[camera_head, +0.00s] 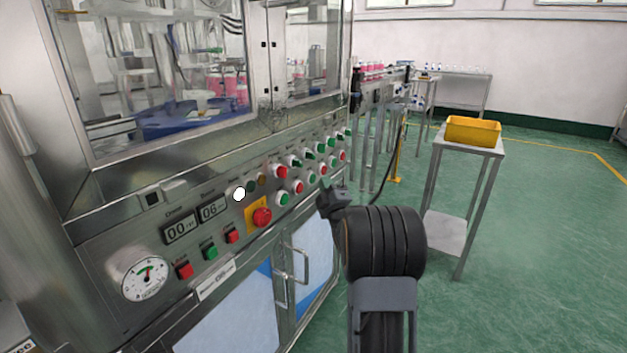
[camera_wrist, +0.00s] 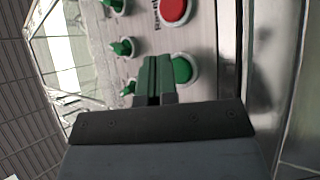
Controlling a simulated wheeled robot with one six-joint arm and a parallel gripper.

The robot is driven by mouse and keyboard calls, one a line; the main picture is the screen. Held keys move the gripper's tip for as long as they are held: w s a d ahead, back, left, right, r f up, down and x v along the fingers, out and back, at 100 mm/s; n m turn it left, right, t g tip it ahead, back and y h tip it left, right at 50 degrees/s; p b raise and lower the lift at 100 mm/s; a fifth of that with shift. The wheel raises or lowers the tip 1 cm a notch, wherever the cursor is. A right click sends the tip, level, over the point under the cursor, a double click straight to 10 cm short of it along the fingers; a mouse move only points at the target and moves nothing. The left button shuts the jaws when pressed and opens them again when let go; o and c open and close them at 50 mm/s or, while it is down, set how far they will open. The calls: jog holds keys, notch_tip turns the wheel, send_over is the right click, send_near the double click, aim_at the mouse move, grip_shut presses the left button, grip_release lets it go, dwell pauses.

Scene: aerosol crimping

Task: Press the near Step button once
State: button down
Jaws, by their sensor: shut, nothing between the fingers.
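The machine's control panel carries rows of round buttons and knobs; the Step labels are too small to read, so I cannot tell which one is the near Step button. My gripper (camera_head: 325,190) is shut and empty, in front of the panel's right part in the head view. In the wrist view my gripper's closed fingertips (camera_wrist: 152,64) appear just beside a green round button (camera_wrist: 184,70) in a pale ring, partly behind the fingers. Contact cannot be told. A red button (camera_wrist: 173,10) lies above, and green knobs (camera_wrist: 122,47) to the left.
In the head view, a red emergency knob (camera_head: 262,217) on yellow, two digital displays (camera_head: 181,229) and a gauge (camera_head: 145,278) sit on the panel's left. Cabinet door handles (camera_head: 281,291) stick out below. A stand (camera_head: 470,142) with a yellow bin (camera_head: 472,130) stands right; floor beyond is open.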

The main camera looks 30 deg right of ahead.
jog(key=shift+w+a+b, duration=0.35)
jog(key=shift+w+b, duration=0.35)
jog(key=shift+b, duration=0.2)
dwell(0.7)
jog(key=shift+s, duration=0.1)
dwell(0.3)
jog(key=shift+s+d+b, duration=0.35)
jog(key=shift+s+b, duration=0.25)
jog(key=shift+s+d+b, duration=0.35)
jog(key=shift+s+d, duration=0.05)
jog(key=shift+s, duration=0.35)
jog(key=shift+s+d+b, duration=0.35)
jog(key=shift+s+d, duration=0.05)
jog(key=shift+s, duration=0.3)
jog(key=shift+s+d+b, duration=0.35)
jog(key=shift+s+d, duration=0.05)
jog(key=shift+s, duration=0.35)
